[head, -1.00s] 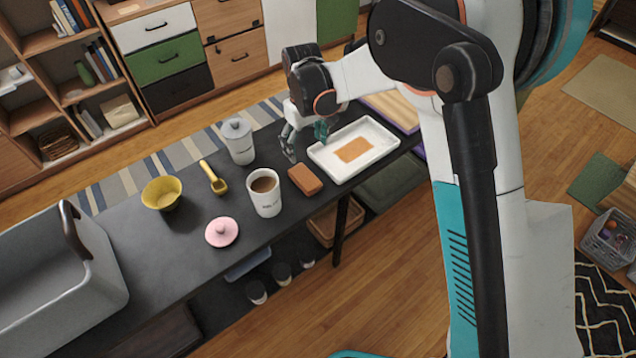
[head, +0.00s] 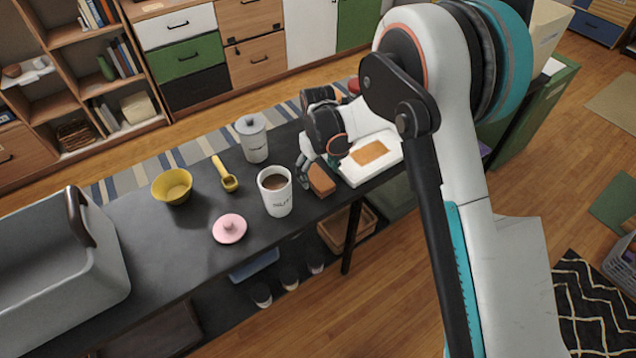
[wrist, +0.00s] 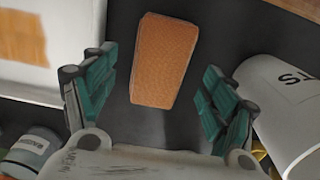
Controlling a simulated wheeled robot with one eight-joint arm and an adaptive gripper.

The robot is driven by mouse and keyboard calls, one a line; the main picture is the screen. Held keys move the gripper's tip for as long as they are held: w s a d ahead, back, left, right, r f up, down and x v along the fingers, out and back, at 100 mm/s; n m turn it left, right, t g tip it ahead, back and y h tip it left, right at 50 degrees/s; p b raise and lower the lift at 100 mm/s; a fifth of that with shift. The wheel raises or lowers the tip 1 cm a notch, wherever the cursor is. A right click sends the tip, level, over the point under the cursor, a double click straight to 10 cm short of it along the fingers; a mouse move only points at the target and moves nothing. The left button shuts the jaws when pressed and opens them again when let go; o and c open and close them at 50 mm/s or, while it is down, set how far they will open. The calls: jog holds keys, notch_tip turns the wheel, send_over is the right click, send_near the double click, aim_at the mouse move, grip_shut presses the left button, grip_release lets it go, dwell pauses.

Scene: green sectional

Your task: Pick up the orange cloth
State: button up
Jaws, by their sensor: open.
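A thick orange block (head: 321,182) with a fine woven-looking surface lies on the dark table in front of the white tray. It also shows in the wrist view (wrist: 163,60), between and beyond my fingers. A flat orange rectangle (head: 369,153) lies in the white tray (head: 377,172); its corner shows at the wrist view's left (wrist: 22,38). I cannot tell for sure which of the two is the cloth. My gripper (head: 317,166) is open above the block, with a teal-padded finger on each side of it in the wrist view. Neither finger visibly touches it.
A lidded canister (head: 252,140), yellow scoop (head: 226,178), yellow bowl (head: 173,186), pink lid (head: 229,228) and grey bin (head: 105,262) are further left. The table's front edge is near the block.

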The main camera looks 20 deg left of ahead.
aim_at(318, 177)
notch_tip(318, 177, down, 3)
jog(key=shift+r+b, duration=0.15)
jog(key=shift+b, duration=0.15)
jog(key=shift+r, duration=0.1)
jog(key=shift+c, duration=0.6)
jog(key=c, duration=0.9)
jog(key=shift+c, duration=0.2)
jog(key=shift+r, duration=0.1)
notch_tip(318, 177, up, 20)
jog(key=p, duration=0.6)
